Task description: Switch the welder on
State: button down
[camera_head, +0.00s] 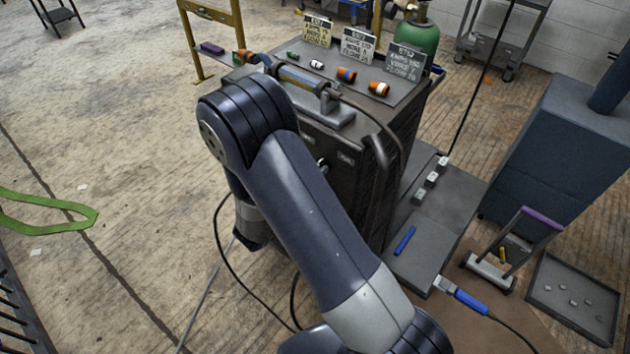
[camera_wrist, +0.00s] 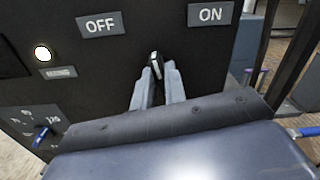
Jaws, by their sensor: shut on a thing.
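The welder is a dark cabinet (camera_head: 375,140) in the middle of the head view. In the wrist view its black front (camera_wrist: 160,30) carries an OFF plate (camera_wrist: 100,24) at left and an ON plate (camera_wrist: 210,14) at right. A dark switch lever with a pale edge (camera_wrist: 155,62) shows between and below the two plates, about midway. My gripper (camera_wrist: 157,85) is shut on this lever, with one grey finger on each side. The lever's pivot is hidden.
A round lamp (camera_wrist: 42,53) glows pale at the left of the panel, and a small blue knob (camera_wrist: 41,135) sits below it. A curved dark hose (camera_head: 372,122) hangs at the cabinet's right edge. Cables lie on the floor below. A blue-grey cabinet (camera_head: 550,150) stands at right.

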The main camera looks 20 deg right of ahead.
jog(key=m+b, duration=0.5)
jog(key=b, duration=0.1)
jog(key=m+b, duration=0.5)
jog(key=b, duration=0.1)
jog(key=shift+s+d+f, duration=0.2)
jog(key=shift+r+m+b, duration=0.1)
jog(key=shift+m+b, duration=0.2)
jog(key=c, duration=1.5)
grip_release()
jog(key=shift+o, duration=0.2)
jog(key=v, duration=1.1)
